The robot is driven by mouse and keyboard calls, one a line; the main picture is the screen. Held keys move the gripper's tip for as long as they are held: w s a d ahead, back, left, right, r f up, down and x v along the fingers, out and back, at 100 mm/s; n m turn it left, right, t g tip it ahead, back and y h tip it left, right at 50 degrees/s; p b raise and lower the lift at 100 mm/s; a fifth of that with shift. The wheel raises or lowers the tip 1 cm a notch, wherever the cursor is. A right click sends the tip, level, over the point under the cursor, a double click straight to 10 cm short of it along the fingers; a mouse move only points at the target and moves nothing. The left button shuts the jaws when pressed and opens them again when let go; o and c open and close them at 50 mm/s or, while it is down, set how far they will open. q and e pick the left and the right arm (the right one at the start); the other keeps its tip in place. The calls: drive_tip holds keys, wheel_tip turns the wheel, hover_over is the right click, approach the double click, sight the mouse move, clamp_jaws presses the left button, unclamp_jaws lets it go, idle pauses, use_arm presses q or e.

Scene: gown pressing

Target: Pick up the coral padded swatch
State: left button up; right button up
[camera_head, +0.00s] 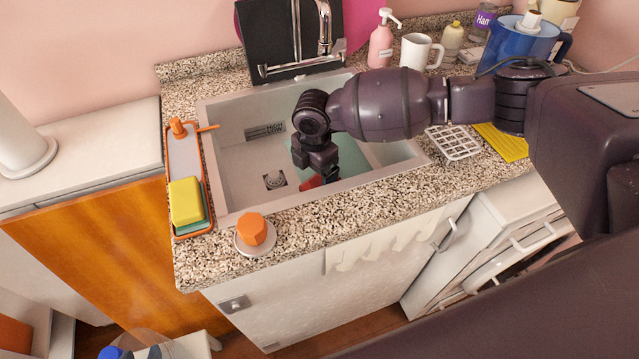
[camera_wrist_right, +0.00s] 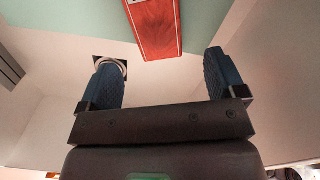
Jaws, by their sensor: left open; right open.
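A red-coral flat piece, which looks like the coral padded swatch (camera_head: 312,183), lies in the sink, mostly hidden behind my right gripper (camera_head: 317,170) in the head view. In the right wrist view the coral piece (camera_wrist_right: 153,25) shows at the top, partly over a pale green surface, with its far end cut off by the frame. My right gripper (camera_wrist_right: 162,68) is open, its two dark blue fingers wide apart. The coral piece lies ahead of the gap between them, and nothing is held. My left gripper is not in view.
The sink (camera_head: 232,165) has raised walls around my right gripper, with a drain (camera_head: 274,180) in its floor. The tap (camera_head: 325,30) stands behind. An orange-rimmed caddy with a yellow sponge (camera_head: 186,201) is at left. An orange knob (camera_head: 252,230) sits on the front counter.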

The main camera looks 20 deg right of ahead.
sight(314, 186)
drive_tip(key=shift+a+f+b, duration=0.15)
drive_tip(key=shift+f+b, duration=0.25)
drive_tip(key=shift+f, duration=2.5)
drive_tip(key=shift+c, duration=0.4)
drive_tip(key=c, duration=0.9)
drive_tip(key=shift+r, duration=0.15)
